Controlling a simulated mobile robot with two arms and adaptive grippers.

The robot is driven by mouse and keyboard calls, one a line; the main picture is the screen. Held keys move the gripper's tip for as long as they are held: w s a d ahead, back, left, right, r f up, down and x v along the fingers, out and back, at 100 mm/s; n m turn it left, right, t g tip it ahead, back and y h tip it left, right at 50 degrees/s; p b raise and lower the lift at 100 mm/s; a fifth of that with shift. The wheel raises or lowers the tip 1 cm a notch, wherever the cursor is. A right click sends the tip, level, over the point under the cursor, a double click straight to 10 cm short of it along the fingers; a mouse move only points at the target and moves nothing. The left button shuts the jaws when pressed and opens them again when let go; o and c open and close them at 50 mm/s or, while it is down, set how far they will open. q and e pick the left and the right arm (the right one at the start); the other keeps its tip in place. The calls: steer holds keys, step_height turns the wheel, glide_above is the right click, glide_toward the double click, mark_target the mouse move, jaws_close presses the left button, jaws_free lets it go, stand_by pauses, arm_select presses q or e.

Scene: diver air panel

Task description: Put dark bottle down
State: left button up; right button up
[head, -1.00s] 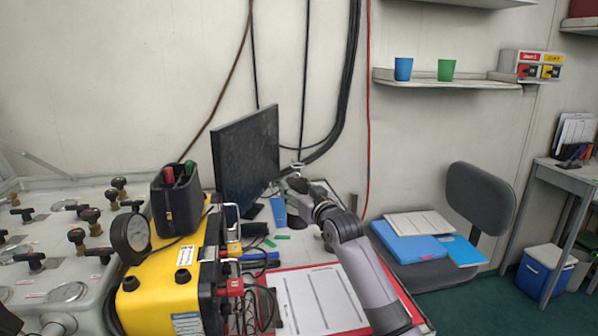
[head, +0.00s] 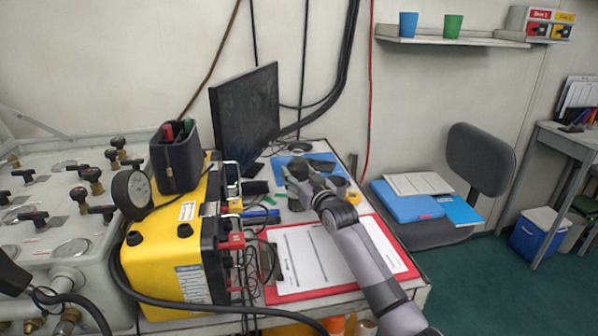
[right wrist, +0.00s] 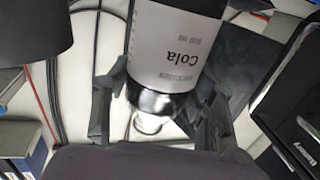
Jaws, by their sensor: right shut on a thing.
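The dark bottle (right wrist: 180,45) fills the upper middle of the right wrist view, with a white "Cola" label that reads upside down and a pale cap below it. My right gripper (right wrist: 160,105) has a finger on either side of its narrow end and is shut on it. In the head view my right gripper (head: 300,180) is over the back of the desk (head: 345,188), right of the monitor. The bottle is hard to make out there against the dark gripper, and I cannot tell whether it touches the desk.
A monitor (head: 245,115) and a yellow air panel box (head: 165,260) stand left of the gripper. A blue mat (head: 283,160) lies behind it. A red clipboard with a white sheet (head: 305,258) covers the front of the desk. A chair (head: 480,165) stands to the right.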

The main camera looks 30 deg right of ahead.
steer(key=shift+r, duration=0.1)
steer(key=o, duration=1.6)
steer(key=shift+o, duration=0.2)
steer(key=shift+s, duration=0.15)
steer(key=s, duration=1.1)
steer(key=shift+s+a, duration=0.2)
steer(key=shift+s, duration=0.2)
